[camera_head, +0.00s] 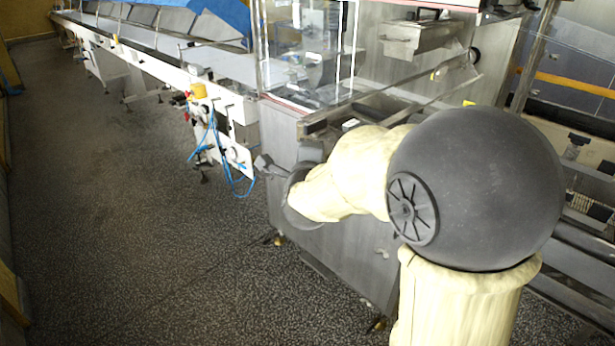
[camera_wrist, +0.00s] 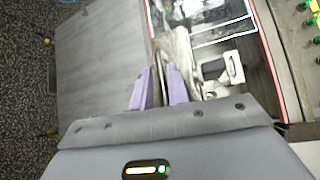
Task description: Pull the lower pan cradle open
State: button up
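My gripper (camera_wrist: 161,72) has two purple fingers with a visible gap between them. They are over a pale metal bracket or bar (camera_wrist: 176,46) at the edge of the machine's open interior. Part of this metal shows between the fingers, but I cannot tell whether they touch it. In the head view my arm reaches to the machine's front side and hides most of the area around the gripper. I cannot clearly make out the lower pan cradle. A metal rail frame (camera_head: 398,103) runs along the machine top behind my arm.
A grey cabinet panel (camera_wrist: 105,55) stands beside the gripper. Blue hoses (camera_head: 236,183) hang from the conveyor (camera_head: 150,57) at left. A clear guard box (camera_head: 307,50) stands above the cabinet. The speckled floor (camera_head: 120,210) at left is free.

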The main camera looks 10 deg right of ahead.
jog(key=v, duration=1.6)
jog(key=shift+s, duration=0.15)
jog(key=shift+f, duration=0.15)
notch_tip(320, 180, down, 13)
jog(key=n+g+y, duration=0.4)
jog(key=n+g, duration=0.2)
jog(key=n, duration=0.7)
jog(key=s+d+f+n+g+h, duration=0.1)
jog(key=s+d+f+n+g, duration=0.7)
jog(key=f+n, duration=0.15)
notch_tip(320, 180, up, 16)
jog(key=p, duration=1.5)
jog(key=shift+w+a+m+t, duration=0.2)
jog(key=shift+a+m+t, duration=0.1)
jog(key=shift+a+m, duration=0.05)
